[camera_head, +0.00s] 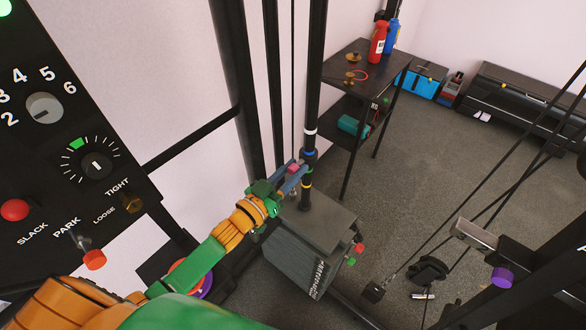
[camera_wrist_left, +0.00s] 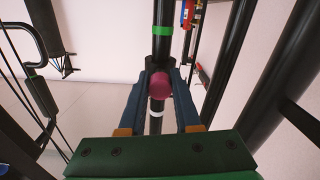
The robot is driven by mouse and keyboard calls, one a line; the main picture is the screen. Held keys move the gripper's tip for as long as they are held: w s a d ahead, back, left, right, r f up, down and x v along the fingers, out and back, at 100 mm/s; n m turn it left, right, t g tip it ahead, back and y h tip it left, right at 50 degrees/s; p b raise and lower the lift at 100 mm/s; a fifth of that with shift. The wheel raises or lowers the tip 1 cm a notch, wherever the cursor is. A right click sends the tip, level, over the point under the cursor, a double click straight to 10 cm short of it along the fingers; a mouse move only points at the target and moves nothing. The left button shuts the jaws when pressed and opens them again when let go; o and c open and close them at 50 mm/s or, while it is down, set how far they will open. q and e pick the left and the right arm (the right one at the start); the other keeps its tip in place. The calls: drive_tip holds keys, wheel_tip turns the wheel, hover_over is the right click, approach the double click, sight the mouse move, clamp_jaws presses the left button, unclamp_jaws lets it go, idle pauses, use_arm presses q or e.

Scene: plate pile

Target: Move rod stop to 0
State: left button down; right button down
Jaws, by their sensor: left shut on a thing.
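The rod (camera_head: 316,85) is a black upright post with white, blue and yellow bands in the head view. The rod stop is a dark collar (camera_wrist_left: 153,63) on it with a round pink knob (camera_wrist_left: 160,85); a green band shows above it and a white band below it in the left wrist view. My left gripper (camera_head: 294,176) is shut on the pink knob, its blue fingers on either side. The knob shows small between the fingers in the head view (camera_head: 293,167). No 0 mark is readable. My right gripper is not in view.
A weight stack (camera_head: 318,222) stands under the rod. A control panel (camera_head: 75,120) with dials and knobs fills the left. A dark shelf (camera_head: 358,62) with bottles stands behind. Cables and a frame with a purple knob (camera_head: 502,278) are at the lower right; floor between is mostly clear.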

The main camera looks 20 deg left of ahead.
use_arm(q)
drive_tip(key=shift+f, duration=0.1)
idle(0.6)
wheel_tip(320, 180, down, 14)
drive_tip(key=b, duration=1.2)
drive_tip(key=shift+f, duration=0.2)
drive_tip(key=shift+s, duration=0.1)
drive_tip(key=c, duration=0.6)
unclamp_jaws()
approach(303, 191)
drive_tip(key=shift+v, duration=0.95)
